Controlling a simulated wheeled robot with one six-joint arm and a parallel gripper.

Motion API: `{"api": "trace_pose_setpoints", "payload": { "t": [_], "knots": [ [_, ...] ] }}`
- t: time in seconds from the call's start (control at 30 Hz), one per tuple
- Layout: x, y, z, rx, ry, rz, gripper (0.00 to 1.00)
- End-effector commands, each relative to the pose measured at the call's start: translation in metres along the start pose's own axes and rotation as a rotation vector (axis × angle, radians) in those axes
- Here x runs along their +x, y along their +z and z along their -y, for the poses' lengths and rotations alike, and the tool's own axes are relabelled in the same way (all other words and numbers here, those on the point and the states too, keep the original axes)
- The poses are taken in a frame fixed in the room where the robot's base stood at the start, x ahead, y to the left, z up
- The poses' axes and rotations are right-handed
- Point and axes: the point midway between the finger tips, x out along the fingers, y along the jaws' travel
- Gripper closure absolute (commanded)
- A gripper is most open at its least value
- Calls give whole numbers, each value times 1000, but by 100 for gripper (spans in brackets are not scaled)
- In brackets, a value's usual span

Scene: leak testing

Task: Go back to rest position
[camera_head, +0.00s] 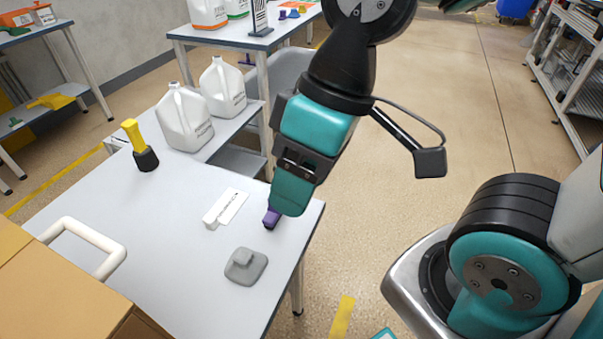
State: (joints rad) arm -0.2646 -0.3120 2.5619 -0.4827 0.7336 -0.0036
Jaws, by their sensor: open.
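My gripper (290,195) is teal and black and points down over the right edge of the white table (180,280). Its jaws are open, though its fingertips are mostly turned from view. A small purple piece (271,218) shows right at the gripper's lower end, near the table's right edge. The gripper partly hides it, and I cannot tell whether they touch. A grey block (246,266) with a raised top lies on the table a little below and left of the gripper. A white label strip (228,208) with a small white block (212,219) lies left of it.
A yellow-handled tool with a black end (146,157) stands at the table's back left. A cardboard box (50,295) and a white loop handle (105,263) are at lower left. White jugs (184,117) stand on a bench behind. Open floor (450,110) lies to the right, before metal shelving (572,60).

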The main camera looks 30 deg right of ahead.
Motion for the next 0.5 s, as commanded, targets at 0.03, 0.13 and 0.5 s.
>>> {"api": "trace_pose_setpoints", "payload": {
  "t": [0.03,0.13,0.5],
  "knots": [
    [0,0,0,1,0,0,43],
    [-2,-1,0,2,1,-1,43],
    [-79,-18,24,4,1,-2,43]
  ]
}}
